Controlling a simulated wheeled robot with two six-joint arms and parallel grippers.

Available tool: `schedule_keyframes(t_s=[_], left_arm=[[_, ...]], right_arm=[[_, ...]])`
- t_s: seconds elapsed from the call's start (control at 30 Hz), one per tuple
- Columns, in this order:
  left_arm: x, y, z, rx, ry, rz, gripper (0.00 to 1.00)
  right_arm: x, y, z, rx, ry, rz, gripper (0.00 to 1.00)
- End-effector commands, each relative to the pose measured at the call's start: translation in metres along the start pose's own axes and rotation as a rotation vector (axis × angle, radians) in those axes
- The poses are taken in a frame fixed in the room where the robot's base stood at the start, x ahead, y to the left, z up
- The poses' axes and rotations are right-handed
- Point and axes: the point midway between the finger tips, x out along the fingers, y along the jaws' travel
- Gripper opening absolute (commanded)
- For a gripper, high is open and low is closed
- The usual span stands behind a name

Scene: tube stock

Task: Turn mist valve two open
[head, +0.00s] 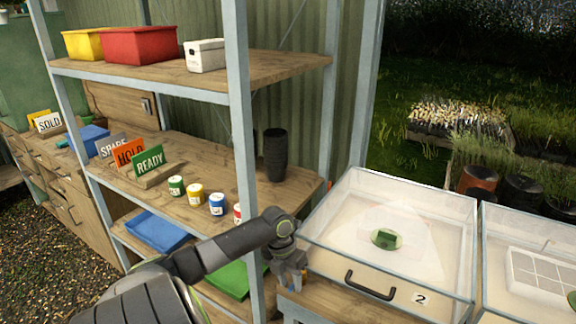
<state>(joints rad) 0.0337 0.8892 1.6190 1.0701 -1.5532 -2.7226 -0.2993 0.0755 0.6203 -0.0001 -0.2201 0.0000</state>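The clear-walled propagation case marked 2 (419,299) stands on the wooden bench at the right, with a dark handle (370,285) on its front. A small green item (386,239) lies inside, and a pale cone-shaped haze shows around and above it. My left gripper (291,279) points down at the bench's left end, just left of the case. The valve itself cannot be made out clearly; the gripper covers that spot. I cannot tell whether the fingers are open or shut. My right gripper is out of view.
A second clear case (540,270) stands close on the right. A metal-framed shelf (238,120) rises behind my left arm, with a post near it. It holds bins, sign cards, several small labelled pots and a black pot stack (276,155).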

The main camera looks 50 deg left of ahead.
Motion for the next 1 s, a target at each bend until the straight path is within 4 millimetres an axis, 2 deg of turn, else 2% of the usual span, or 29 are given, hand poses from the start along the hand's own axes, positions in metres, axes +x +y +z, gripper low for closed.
schedule_keyframes(t_s=[0.17,0.7,1.0], left_arm=[[-0.014,0.002,0.001,0.002,-0.003,0.004,0.34],[-0.108,0.002,0.001,0.002,-0.003,0.006,0.34],[-0.153,0.001,0.000,0.001,-0.001,0.005,0.34]], right_arm=[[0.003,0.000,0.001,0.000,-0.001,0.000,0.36],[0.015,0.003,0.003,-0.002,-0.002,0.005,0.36],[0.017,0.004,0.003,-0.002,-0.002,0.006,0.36]])
